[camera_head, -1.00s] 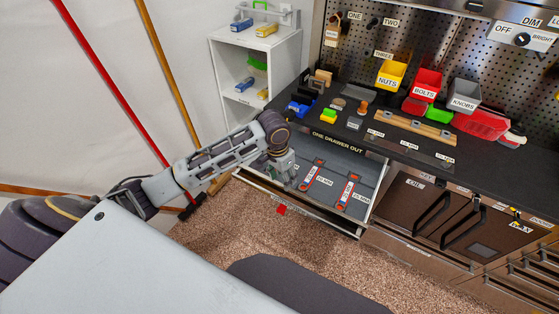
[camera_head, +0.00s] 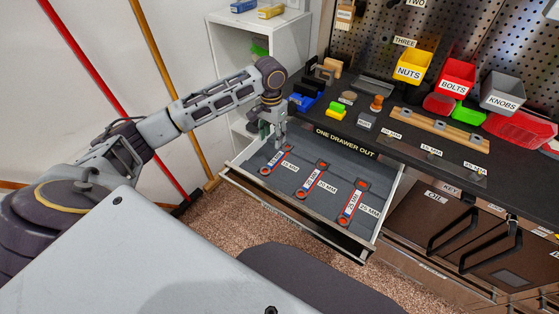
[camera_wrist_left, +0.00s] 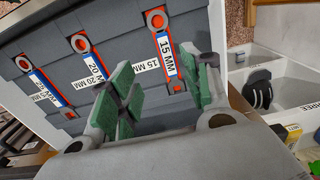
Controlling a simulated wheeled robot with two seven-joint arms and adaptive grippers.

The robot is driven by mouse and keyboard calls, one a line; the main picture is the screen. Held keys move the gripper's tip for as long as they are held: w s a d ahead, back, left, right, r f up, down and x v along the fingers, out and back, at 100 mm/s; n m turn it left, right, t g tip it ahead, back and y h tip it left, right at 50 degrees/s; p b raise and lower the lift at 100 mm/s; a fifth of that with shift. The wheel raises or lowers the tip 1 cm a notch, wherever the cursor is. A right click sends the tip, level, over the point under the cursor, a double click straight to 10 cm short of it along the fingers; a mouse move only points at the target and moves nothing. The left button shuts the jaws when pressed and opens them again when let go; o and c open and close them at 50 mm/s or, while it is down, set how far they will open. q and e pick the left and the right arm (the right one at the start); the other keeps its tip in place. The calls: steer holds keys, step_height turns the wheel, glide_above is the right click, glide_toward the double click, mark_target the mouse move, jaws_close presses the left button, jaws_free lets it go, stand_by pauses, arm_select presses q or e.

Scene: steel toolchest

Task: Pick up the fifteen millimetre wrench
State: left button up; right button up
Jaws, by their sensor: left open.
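The fifteen millimetre wrench (camera_wrist_left: 162,42) is orange-red with a white "15 MM" label and a ring end. It lies in a dark-lined open drawer, left of two other wrenches in the head view (camera_head: 275,160). My left gripper (camera_head: 279,142) is over the drawer's left part, near the far end of this wrench. In the left wrist view its open green-padded fingers (camera_wrist_left: 166,88) are on either side of the wrench's lower part, with nothing held. I cannot tell whether they touch it. My right gripper is not in view.
The 20 mm wrench (camera_head: 313,178) and the rightmost wrench (camera_head: 351,203) lie in the same drawer (camera_head: 290,208). The black worktop (camera_head: 440,147) overhangs the drawer's back. A white shelf unit (camera_head: 226,66) stands behind my left arm.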

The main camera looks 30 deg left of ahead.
arm_select(q)
steer(key=w, duration=0.1)
glide_above(274, 161)
steer(key=f, duration=0.7)
steer(key=shift+s+d+f+b, duration=0.1)
steer(key=shift+s+f+b, duration=0.2)
steer(key=shift+b, duration=0.1)
steer(key=shift+f, duration=0.55)
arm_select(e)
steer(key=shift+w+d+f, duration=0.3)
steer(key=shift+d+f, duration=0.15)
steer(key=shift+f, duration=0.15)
arm_select(q)
steer(key=shift+f, duration=0.1)
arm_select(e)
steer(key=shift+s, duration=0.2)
arm_select(q)
steer(key=shift+w+f, duration=0.15)
steer(key=shift+f, duration=1)
steer(key=shift+w+f, duration=0.15)
steer(key=shift+f, duration=1.25)
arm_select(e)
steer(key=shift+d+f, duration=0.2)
